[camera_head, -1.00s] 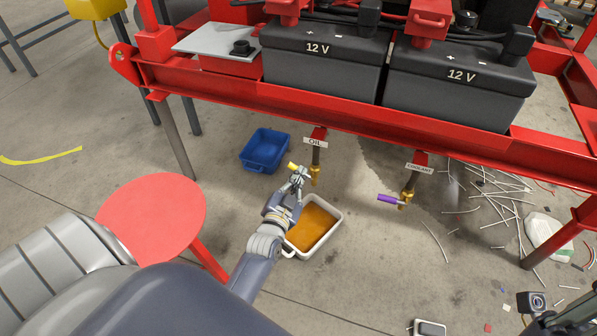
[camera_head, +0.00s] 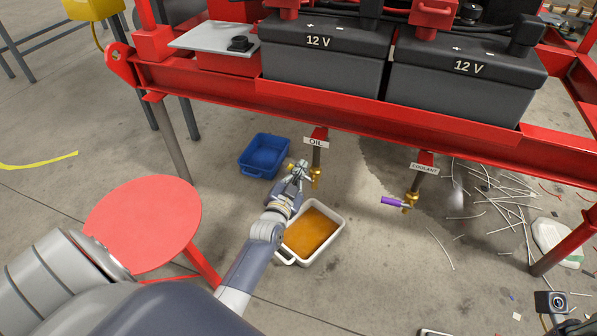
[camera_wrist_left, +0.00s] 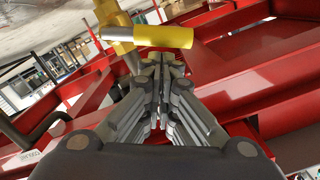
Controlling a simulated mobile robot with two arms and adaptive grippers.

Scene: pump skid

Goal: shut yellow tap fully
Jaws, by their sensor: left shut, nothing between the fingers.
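The yellow tap (camera_head: 315,178) hangs under the OIL sign (camera_head: 316,142) on the red frame. Its yellow-sleeved lever shows across the top of the left wrist view (camera_wrist_left: 162,37), running right from the brass body. In the head view the gripper partly hides the lever. My left gripper (camera_head: 300,168) is shut and empty, beside the tap on its left. In the left wrist view its fingertips (camera_wrist_left: 161,58) are right at the sleeve's edge; I cannot tell whether they touch. My right gripper is not in view.
A white tray of orange-brown liquid (camera_head: 285,253) lies below the oil tap. A purple-handled tap (camera_head: 393,202) hangs to the right under the COOLANT sign. A blue bin (camera_head: 250,171), a red round stool (camera_head: 145,222) and the red frame (camera_head: 230,100) surround the arm.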

